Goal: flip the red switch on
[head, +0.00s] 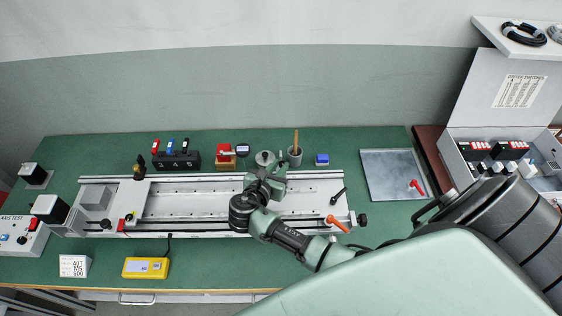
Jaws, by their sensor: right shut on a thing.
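An open switch box (448,150) stands at the right, its raised lid (500,95) carrying a label that reads like "driver switches". Small red parts (511,145) sit in rows inside it; which one is a switch, and its position, is too small to tell. At the far left, a white box marked "axis test" (18,228) carries a red knob (36,222). My right gripper (266,182) is over the rear middle of the long rail unit, far from both boxes. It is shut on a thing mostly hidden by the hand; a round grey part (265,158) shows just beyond. My left gripper is out of view.
The rail unit (190,205) fills the middle of the green bench (205,270). A metal plate (390,172) lies right; a yellow device (146,268) sits in front.

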